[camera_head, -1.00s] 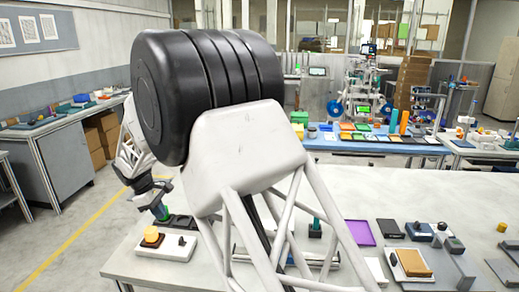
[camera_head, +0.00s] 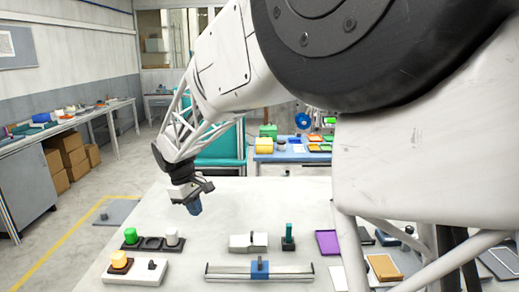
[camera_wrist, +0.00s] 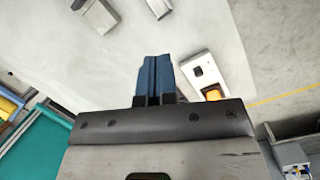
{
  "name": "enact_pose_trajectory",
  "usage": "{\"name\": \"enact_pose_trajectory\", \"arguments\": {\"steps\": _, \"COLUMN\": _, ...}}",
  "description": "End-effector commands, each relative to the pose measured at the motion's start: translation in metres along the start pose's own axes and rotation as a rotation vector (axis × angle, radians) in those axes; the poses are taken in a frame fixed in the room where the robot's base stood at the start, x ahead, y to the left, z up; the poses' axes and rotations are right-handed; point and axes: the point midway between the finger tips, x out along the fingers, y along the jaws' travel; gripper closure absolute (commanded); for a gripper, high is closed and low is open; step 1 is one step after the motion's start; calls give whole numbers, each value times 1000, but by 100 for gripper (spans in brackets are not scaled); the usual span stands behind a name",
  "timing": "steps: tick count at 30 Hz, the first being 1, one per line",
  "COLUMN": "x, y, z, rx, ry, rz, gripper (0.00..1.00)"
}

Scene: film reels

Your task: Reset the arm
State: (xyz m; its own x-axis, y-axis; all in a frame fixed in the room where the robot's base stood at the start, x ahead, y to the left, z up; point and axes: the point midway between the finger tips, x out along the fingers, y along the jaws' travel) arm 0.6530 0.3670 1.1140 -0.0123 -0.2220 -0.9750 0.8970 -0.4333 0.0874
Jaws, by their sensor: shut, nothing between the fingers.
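My gripper (camera_head: 194,205) hangs above the far left part of the white table (camera_head: 225,215) in the head view, its blue fingers pointing down. In the wrist view the blue fingers of my gripper (camera_wrist: 154,75) lie side by side, shut and empty. They are clear of the objects on the table.
A rail with a blue slider (camera_head: 260,268), a grey-white block (camera_head: 248,242), a green post (camera_head: 288,236) and a purple tray (camera_head: 328,243) lie to the right.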

Motion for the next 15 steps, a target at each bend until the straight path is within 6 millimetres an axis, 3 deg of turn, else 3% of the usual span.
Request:
{"name": "enact_pose_trajectory", "arguments": {"steps": 1, "x": -3, "y": 4, "z": 17, "rx": 29, "ry": 10, "rz": -1, "gripper": 100}}
{"name": "enact_pose_trajectory", "arguments": {"steps": 15, "x": -14, "y": 10, "z": 155, "rx": 291, "ry": 88, "rz": -23, "gripper": 100}}
